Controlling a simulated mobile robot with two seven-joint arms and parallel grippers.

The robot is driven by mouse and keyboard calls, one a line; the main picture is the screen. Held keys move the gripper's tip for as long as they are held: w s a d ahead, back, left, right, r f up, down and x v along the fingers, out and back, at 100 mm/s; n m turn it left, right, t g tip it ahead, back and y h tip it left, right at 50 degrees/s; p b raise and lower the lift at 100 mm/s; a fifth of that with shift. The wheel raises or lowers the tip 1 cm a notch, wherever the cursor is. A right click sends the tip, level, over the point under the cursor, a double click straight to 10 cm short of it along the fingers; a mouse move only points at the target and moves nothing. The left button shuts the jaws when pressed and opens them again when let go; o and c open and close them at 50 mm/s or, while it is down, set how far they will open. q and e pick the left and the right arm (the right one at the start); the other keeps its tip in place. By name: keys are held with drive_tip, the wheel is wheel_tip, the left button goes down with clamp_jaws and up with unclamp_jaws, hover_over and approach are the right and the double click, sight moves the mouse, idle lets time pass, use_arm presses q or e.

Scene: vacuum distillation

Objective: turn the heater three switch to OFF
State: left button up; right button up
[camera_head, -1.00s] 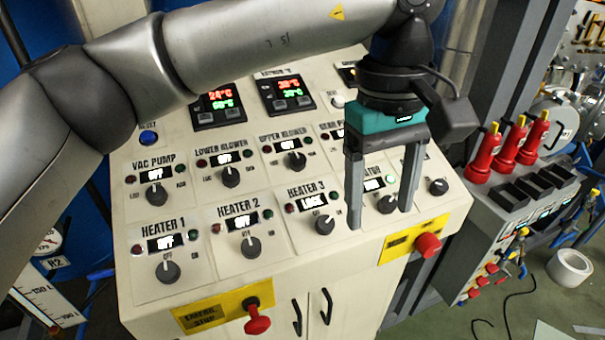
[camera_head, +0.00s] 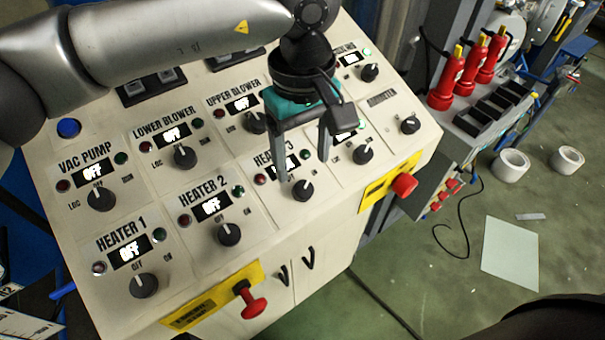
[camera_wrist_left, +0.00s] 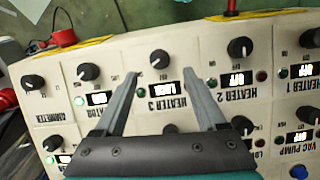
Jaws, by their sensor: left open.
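The heater three switch is a black round knob (camera_head: 303,190) on the sloped cream panel, below the HEATER 3 label. My left gripper (camera_head: 303,167) is open and empty, pointing down at the panel, with its fingers partly hiding the label and display. In the left wrist view the knob (camera_wrist_left: 159,59) shows between and just beyond the fingertips (camera_wrist_left: 160,75). No finger visibly grips it. The heater three display (camera_wrist_left: 168,89) is lit, upside down there, and seems to read LOCAL. My right gripper is not in view.
The heater two knob (camera_head: 227,234) and another knob (camera_head: 363,154) flank the switch. Red emergency buttons (camera_head: 252,303) and (camera_head: 404,184) stick out at the panel's front edge. Red-handled devices (camera_head: 446,82) stand on the right. Green floor lies beyond the panel.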

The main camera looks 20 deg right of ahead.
sight(303, 188)
use_arm(q)
wheel_tip(303, 188, down, 7)
drive_tip(key=shift+r+p, duration=0.2)
drive_tip(key=shift+p, duration=0.45)
clamp_jaws()
